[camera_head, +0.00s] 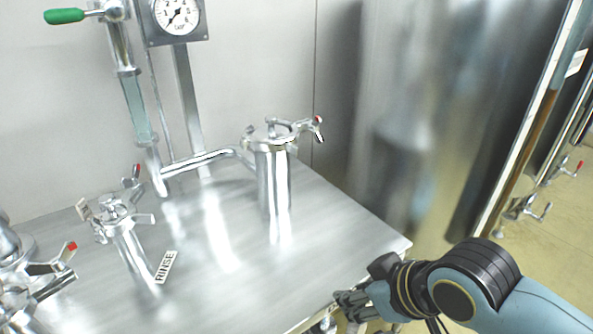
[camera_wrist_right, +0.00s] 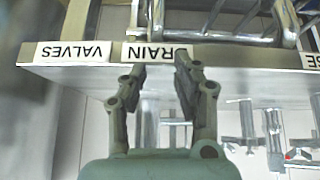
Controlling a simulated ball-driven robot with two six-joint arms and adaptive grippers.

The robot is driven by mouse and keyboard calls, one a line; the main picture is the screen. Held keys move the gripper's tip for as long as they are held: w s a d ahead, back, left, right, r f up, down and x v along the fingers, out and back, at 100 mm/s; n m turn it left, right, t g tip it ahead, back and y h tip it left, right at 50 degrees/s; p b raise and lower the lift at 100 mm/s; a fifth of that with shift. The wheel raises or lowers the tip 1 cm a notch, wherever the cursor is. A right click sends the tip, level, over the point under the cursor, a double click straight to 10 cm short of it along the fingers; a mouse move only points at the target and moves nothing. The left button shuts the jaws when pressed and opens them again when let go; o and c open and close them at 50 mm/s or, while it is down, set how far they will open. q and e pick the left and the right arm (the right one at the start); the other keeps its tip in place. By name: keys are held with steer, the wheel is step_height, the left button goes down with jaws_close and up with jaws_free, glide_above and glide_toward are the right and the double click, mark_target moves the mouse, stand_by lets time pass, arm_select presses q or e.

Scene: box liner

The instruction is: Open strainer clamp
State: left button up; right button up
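The likely strainer is a shiny steel cylinder (camera_head: 274,185) standing upright on the steel table. Its clamp (camera_head: 272,137) sits around the lid at the top, with a lever ending in a red tip (camera_head: 318,121) pointing right. My right gripper (camera_head: 345,303) is low at the table's front right edge, well below and right of the clamp, touching nothing that I can make out. In the right wrist view its two fingers (camera_wrist_right: 160,66) stand apart with nothing between them, near the table edge labels. My left gripper is not in view.
The steel table (camera_head: 340,235) has free room right of the cylinder. A smaller clamped fitting (camera_head: 125,240) with a RINSE label (camera_head: 165,267) stands left, with more red-tipped clamps (camera_head: 55,268) at lower left. A pipe, gauge (camera_head: 177,15) and green-handled valve (camera_head: 65,16) rise behind.

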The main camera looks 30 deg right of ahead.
steer(key=w+r+t+y, duration=0.1)
steer(key=w+r+t, duration=0.5)
steer(key=w+r, duration=0.2)
steer(key=m+t+p, duration=0.1)
steer(key=t, duration=0.4)
glide_toward(297, 149)
steer(key=w, duration=0.7)
steer(key=w+a+b, duration=0.1)
steer(key=w, duration=0.2)
steer(key=shift+w+r, duration=0.1)
steer(key=shift+w, duration=0.1)
steer(key=shift+d, duration=0.1)
jaws_close()
